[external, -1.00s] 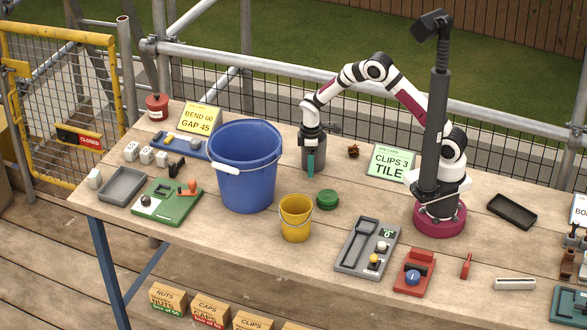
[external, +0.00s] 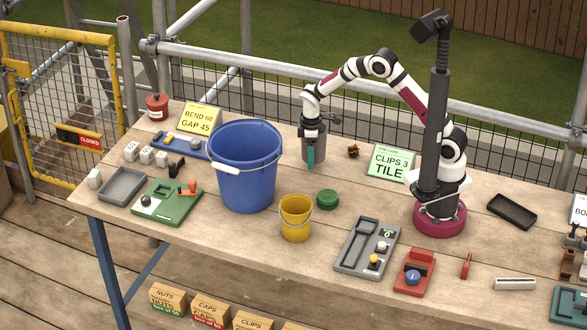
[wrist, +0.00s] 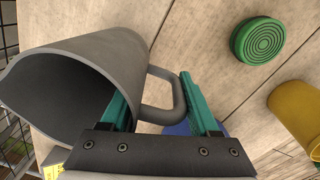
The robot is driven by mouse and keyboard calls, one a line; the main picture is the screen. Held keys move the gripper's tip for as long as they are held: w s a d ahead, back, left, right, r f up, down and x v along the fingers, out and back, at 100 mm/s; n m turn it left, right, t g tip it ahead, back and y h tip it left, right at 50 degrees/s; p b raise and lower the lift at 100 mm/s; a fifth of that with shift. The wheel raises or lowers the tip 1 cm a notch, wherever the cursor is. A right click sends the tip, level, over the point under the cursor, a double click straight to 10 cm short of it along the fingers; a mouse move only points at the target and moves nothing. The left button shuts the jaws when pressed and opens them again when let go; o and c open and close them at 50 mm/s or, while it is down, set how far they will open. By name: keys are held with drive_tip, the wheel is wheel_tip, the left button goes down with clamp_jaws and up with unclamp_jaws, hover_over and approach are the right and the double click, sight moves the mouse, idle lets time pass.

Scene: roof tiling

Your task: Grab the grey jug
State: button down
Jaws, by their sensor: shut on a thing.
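The grey jug (external: 318,149) is at the back middle of the bench in the external view, right of the blue bucket, seemingly just above the bench top. My gripper (external: 310,158) is at it, with one teal finger showing against its front. In the wrist view the jug (wrist: 95,75) fills the left side, its open mouth towards the camera and its handle between my teal fingers. My gripper (wrist: 160,100) is shut on the jug at its handle side. The exact contact of the fingertips is partly hidden.
A blue bucket (external: 245,175) stands close left of the jug. A yellow bucket (external: 295,219) and a green round tin (external: 327,199) are in front of it. Mesh fencing runs behind.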

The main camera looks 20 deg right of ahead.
drive_tip(key=w+d+r, duration=0.1)
drive_tip(key=d+r, duration=0.6)
drive_tip(key=d, duration=0.4)
drive_tip(key=shift+w+d+r, duration=0.25)
drive_tip(key=shift+d+r, duration=0.05)
drive_tip(key=shift+r, duration=0.05)
idle(0.4)
idle(2.3)
